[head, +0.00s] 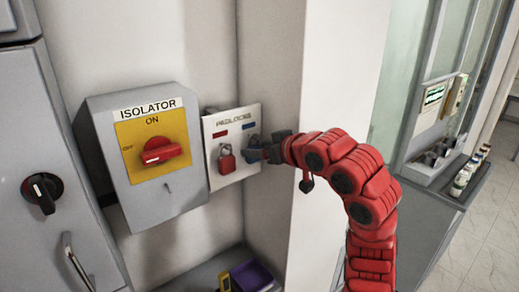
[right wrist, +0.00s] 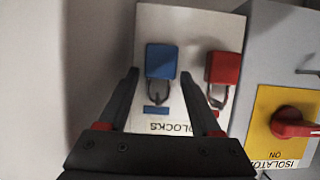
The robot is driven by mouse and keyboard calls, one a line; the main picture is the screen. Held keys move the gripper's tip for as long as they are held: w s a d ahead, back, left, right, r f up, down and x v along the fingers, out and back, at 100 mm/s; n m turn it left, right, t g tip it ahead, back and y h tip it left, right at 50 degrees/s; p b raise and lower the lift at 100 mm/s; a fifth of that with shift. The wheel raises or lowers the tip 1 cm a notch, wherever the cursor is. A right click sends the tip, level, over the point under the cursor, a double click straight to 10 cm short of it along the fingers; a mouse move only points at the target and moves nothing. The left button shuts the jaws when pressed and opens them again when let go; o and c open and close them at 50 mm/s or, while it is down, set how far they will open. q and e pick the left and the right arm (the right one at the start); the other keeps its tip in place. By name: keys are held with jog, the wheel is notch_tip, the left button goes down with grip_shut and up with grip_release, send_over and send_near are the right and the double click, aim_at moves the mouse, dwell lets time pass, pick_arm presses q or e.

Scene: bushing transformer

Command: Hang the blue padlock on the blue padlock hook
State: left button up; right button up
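The blue padlock (right wrist: 161,61) is at the padlock board (right wrist: 190,22), below the blue label, with its shackle toward that label. Whether the shackle is fully on its hook is not clear. In the head view the blue padlock (head: 252,147) is partly hidden by my right gripper (head: 268,149). In the right wrist view, which looks upside down, my right gripper (right wrist: 159,76) is open, with one finger on each side of the blue padlock and gaps between. My left gripper is not in view.
A red padlock (head: 226,160) hangs beside the blue one, close to a right finger. The isolator box (head: 165,195) with its red switch (head: 162,152) stands left of the board. A wall corner (head: 330,90) is close by my right arm. A purple tray (head: 252,275) lies below.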

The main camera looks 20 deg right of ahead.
jog(key=shift+o, duration=1)
jog(key=b+v, duration=0.6)
jog(key=v, duration=1.1)
jog(key=shift+s, duration=0.2)
